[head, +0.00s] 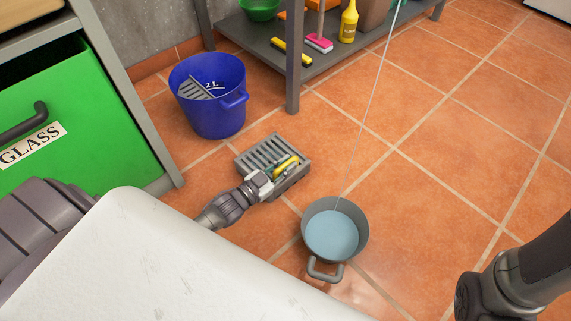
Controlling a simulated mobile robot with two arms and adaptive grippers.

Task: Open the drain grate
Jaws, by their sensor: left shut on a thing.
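The drain grate (258,153) is a grey slotted piece at the floor, between the blue bucket and the pot. My left arm reaches it from the lower left. My left gripper (287,169), with yellow showing at its fingers, is shut on the grate at its near right part. The gripper covers some of the slots. A dark grey side shows along the grate's right edge; I cannot tell how far it is raised. My right arm shows at the lower right, with its gripper out of view.
A grey pot (313,263) holding bluish water stands just right of the grate, with a thin line running up from it. A blue bucket (222,118) stands behind, beside a metal shelf (291,62). A green bin (85,125) is left. Tiled floor at right is clear.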

